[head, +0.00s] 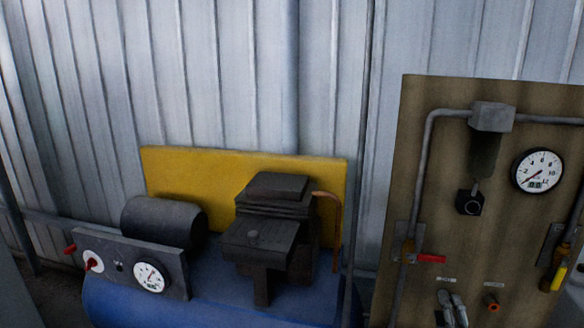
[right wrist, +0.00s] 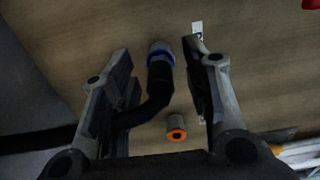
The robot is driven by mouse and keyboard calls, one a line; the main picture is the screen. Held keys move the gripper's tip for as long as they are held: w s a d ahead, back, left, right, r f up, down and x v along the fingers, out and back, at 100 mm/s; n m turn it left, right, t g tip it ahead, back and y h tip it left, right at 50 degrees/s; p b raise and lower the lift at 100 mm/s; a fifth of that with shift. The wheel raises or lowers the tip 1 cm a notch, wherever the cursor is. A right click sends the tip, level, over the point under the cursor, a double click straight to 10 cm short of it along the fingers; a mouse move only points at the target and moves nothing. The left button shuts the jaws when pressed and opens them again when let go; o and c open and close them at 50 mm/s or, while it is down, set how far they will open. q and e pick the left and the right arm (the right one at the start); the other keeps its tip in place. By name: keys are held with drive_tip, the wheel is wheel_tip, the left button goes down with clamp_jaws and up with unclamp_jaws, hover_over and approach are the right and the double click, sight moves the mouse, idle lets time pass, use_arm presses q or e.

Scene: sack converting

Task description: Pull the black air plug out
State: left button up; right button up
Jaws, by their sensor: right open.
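The black air plug (right wrist: 160,72) shows in the right wrist view, with a blue and grey collar (right wrist: 161,50) at its upper end against the brown board. Its black hose bends down and left toward the left finger. My right gripper (right wrist: 172,68) is open, with one finger on each side of the plug; I see a gap on both sides near the tips. In the head view my right gripper (head: 452,308) is at the bottom edge, in front of the board, and hides the plug. My left gripper is in neither view.
An orange-ringed fitting (head: 492,302) sits right of the gripper on the board (head: 440,190). Above are a red-handled valve (head: 430,259), a regulator (head: 490,150) and a gauge (head: 538,170). A yellow-handled valve (head: 559,278) is at right. A blue compressor (head: 125,300) stands left.

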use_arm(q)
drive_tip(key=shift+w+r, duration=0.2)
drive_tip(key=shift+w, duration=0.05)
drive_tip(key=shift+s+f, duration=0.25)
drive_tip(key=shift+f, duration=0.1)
use_arm(e)
clamp_jaws()
idle(0.3)
drive_tip(key=shift+s, duration=0.1)
